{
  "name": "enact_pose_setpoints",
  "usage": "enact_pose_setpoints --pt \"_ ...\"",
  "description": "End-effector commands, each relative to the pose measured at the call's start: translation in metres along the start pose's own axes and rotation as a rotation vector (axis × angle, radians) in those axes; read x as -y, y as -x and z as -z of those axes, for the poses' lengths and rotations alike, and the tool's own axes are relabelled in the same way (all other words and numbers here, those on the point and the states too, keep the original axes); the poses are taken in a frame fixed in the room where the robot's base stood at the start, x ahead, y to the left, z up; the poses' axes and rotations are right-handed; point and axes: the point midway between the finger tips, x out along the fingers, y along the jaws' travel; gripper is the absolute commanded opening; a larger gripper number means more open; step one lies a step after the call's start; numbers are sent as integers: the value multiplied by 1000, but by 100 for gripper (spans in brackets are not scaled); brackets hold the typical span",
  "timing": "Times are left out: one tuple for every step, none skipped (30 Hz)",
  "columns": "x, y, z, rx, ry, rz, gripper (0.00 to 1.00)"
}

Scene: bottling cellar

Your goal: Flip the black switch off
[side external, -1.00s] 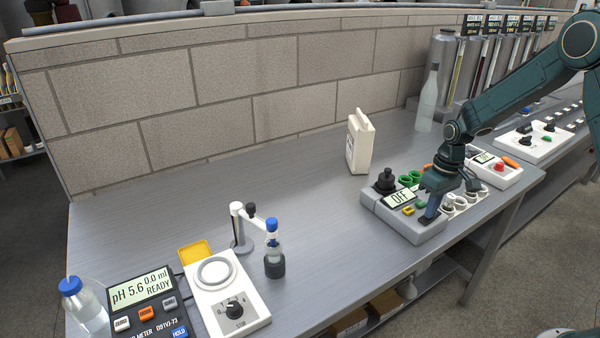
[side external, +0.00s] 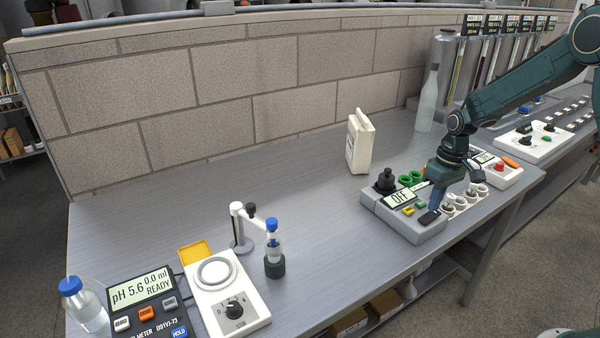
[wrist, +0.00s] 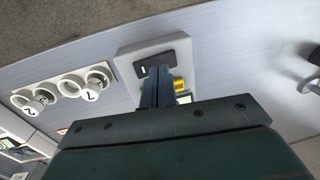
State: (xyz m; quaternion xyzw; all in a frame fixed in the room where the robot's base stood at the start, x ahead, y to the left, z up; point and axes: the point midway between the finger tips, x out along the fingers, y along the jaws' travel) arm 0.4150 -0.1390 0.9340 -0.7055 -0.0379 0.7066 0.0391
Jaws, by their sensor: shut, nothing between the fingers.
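The black switch (side external: 429,217) is on the near right end of a grey control box (side external: 391,225) whose display (side external: 398,198) reads OFF. In the wrist view the switch (wrist: 142,72) is a black rectangle with a small pale mark, partly hidden behind my fingers. My gripper (side external: 436,205) is shut and empty, pointing down just above and beside the switch. In the wrist view its fingertips (wrist: 158,70) overlap the switch's edge. I cannot tell whether they touch it.
Yellow and green buttons (side external: 413,208) and a black knob (side external: 385,182) are on the same box. White round sockets (side external: 462,201) stand close to its right. A white jug (side external: 359,142) stands behind. The bench middle is clear.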

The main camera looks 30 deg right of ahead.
Motion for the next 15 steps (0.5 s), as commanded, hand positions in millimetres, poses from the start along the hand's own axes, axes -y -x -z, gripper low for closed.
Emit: enact_pose_setpoints --pt "2 7 1 -4 1 -1 0" --pt "3 12 1 -4 1 -2 0" --pt "4 17 1 -4 1 -2 0" --pt "6 22 1 -5 1 -2 0" --pt "7 27 1 -5 0 -2 0" --pt "9 33 1 -6 1 -2 0" --pt "10 38 1 -5 1 -1 0" --pt "12 43 1 -5 2 -1 0" --pt "14 50 1 -5 2 -1 0" --pt "15 55 1 -5 2 -1 0" --pt "16 60 1 -6 2 -1 0" --pt "18 67 1 -5 2 -2 0" --pt "19 72 1 -5 2 -2 0" --pt "21 76 1 -4 2 -1 0" --pt "22 83 1 -5 2 -2 0"
